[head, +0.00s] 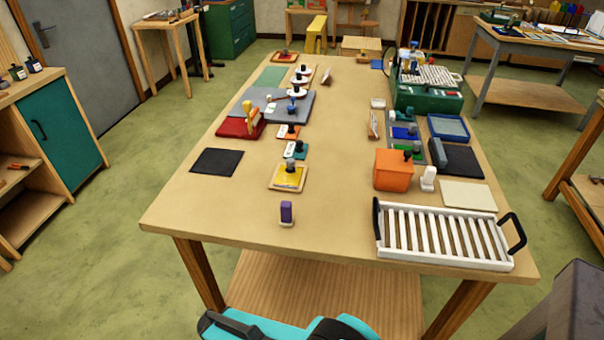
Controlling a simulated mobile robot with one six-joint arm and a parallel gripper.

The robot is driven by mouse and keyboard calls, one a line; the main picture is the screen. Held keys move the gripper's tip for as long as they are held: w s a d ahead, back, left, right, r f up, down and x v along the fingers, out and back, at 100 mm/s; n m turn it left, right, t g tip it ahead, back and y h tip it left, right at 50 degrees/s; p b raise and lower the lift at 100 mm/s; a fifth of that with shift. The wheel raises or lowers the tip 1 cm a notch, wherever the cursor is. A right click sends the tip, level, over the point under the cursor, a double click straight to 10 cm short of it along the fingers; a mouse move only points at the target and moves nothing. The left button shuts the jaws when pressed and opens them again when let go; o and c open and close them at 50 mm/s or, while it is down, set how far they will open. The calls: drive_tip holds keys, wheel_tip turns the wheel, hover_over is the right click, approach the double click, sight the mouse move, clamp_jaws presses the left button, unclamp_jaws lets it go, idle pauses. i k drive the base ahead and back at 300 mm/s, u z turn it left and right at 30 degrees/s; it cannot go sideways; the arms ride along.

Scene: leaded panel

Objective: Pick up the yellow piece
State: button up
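A yellow piece (289,178) lies on a small wooden tray (275,187) near the middle of the table, in the head view. My gripper does not show in this view.
The table (230,222) has free room at its front left. A purple-and-white object (286,213) stands in front of the yellow piece. A white slatted rack (440,256), an orange box (393,170) and a white stamp-like object (428,179) are at right. A black mat (217,162) lies left.

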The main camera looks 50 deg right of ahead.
sight(288, 176)
drive_tip(key=z, duration=4.85)
drive_tip(key=i, duration=0.1)
drive_tip(key=u, duration=3.4)
drive_tip(key=k, duration=0.95)
drive_tip(key=u, duration=0.15)
drive_tip(key=i, duration=0.65)
drive_tip(key=z, duration=0.05)
